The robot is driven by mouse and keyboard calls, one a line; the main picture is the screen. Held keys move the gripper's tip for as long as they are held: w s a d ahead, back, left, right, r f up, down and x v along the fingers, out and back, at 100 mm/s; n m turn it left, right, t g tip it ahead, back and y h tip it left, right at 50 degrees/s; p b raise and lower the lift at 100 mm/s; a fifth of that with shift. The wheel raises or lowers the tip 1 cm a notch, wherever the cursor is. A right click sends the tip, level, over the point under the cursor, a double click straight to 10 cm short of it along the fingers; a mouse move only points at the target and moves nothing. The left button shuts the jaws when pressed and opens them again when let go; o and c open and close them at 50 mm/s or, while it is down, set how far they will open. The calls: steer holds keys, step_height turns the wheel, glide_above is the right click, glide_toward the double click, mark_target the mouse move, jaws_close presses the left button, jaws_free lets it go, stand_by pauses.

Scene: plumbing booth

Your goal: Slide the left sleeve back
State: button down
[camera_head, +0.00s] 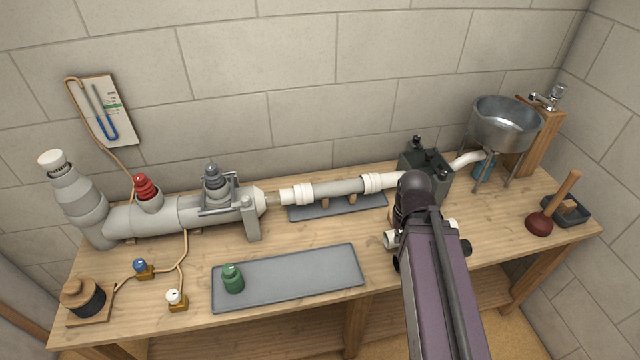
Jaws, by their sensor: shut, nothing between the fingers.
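The right sleeve (373,183) is a similar white collar at the grey section's right end, beside a white pipe that runs to the right. My arm rises from the lower right, in front of the bench. Nothing visible touches the left sleeve.
The grey section stands on wooden supports over a dark mat (298,212). A grey tray (325,272) holds a green knob (233,278) in front. A dark box (428,165), metal basin (503,128) and plunger (540,222) stand right. Gauges and valves fill the left.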

steer(key=w+a+r+m+y+p, duration=0.1)
steer(key=w+a+m, duration=0.3)
steer(key=w, duration=0.3)
steer(key=w+a+r+m+y, duration=0.1)
steer(key=w+a+m, duration=0.2)
steer(key=w, duration=0.5)
steer(key=m+g+y+p, duration=0.1)
steer(key=m+y, duration=0.1)
steer(key=m, duration=0.6)
glide_toward(327, 189)
steer(key=v, duration=0.3)
steer(key=shift+w, duration=0.15)
steer(key=shift+f, duration=0.2)
steer(key=b+x, duration=0.9)
steer(key=x, duration=0.1)
steer(key=shift+s+a+r, duration=0.1)
steer(key=shift+s+a, duration=0.1)
steer(key=shift+a, duration=0.35)
steer(key=shift+s+a+r, duration=0.15)
steer(key=shift+s+a, duration=0.1)
steer(key=shift+a, duration=0.3)
steer(key=shift+s+a, duration=0.25)
steer(key=shift+a, duration=0.6)
